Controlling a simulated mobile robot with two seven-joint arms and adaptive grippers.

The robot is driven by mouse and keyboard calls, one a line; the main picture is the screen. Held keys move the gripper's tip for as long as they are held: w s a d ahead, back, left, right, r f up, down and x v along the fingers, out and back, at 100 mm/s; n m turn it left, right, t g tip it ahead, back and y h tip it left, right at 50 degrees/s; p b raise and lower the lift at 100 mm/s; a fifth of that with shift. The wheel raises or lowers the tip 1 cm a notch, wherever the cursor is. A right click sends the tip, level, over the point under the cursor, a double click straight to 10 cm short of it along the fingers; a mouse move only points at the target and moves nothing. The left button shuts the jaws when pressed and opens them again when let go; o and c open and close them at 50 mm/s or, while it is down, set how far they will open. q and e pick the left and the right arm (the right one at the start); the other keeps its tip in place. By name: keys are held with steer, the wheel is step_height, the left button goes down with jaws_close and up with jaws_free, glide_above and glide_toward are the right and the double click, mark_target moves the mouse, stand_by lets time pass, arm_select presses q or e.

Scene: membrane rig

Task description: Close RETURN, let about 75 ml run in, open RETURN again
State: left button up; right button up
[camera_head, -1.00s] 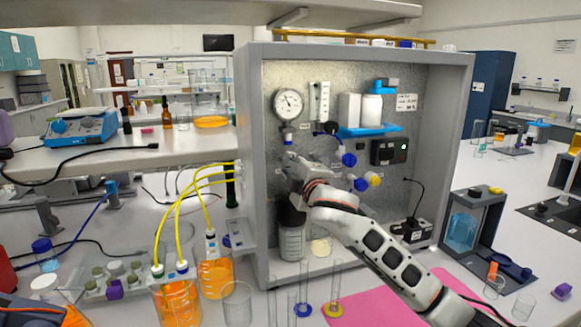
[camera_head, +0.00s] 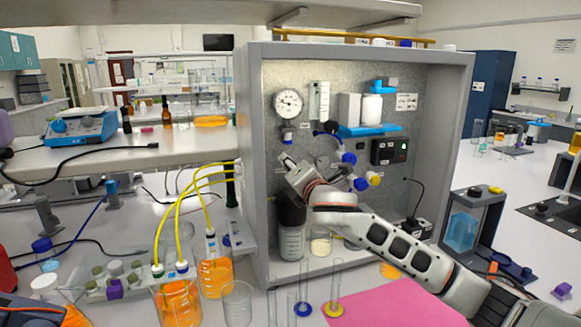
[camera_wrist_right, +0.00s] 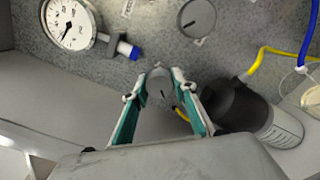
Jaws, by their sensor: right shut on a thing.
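My right gripper (camera_head: 287,163) is at the left part of the rig's back panel (camera_head: 350,85), below the pressure gauge (camera_head: 288,102). In the right wrist view, its fingers (camera_wrist_right: 161,92) are closed around a small round grey knob (camera_wrist_right: 160,84) with a dark mark on its face. The knob's label is not readable, so I cannot tell whether it says RETURN. A second, larger grey knob (camera_wrist_right: 197,18) is free on the panel. The gauge (camera_wrist_right: 70,22) also shows in the wrist view. My left gripper is not in view.
A dark-topped vessel (camera_head: 291,230) stands below my right gripper, beside a small beaker of pale yellow liquid (camera_head: 321,243). Slim glass cylinders (camera_head: 336,285) stand in front. Yellow tubes (camera_head: 190,190) run to orange-filled bottles (camera_head: 215,277) at left. A pink mat (camera_head: 400,305) lies clear at right.

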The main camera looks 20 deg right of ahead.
steer(key=n, duration=0.4)
steer(key=shift+n, duration=2.2)
steer(key=o, duration=1.1)
steer(key=s, duration=1.2)
steer(key=shift+d, duration=0.25)
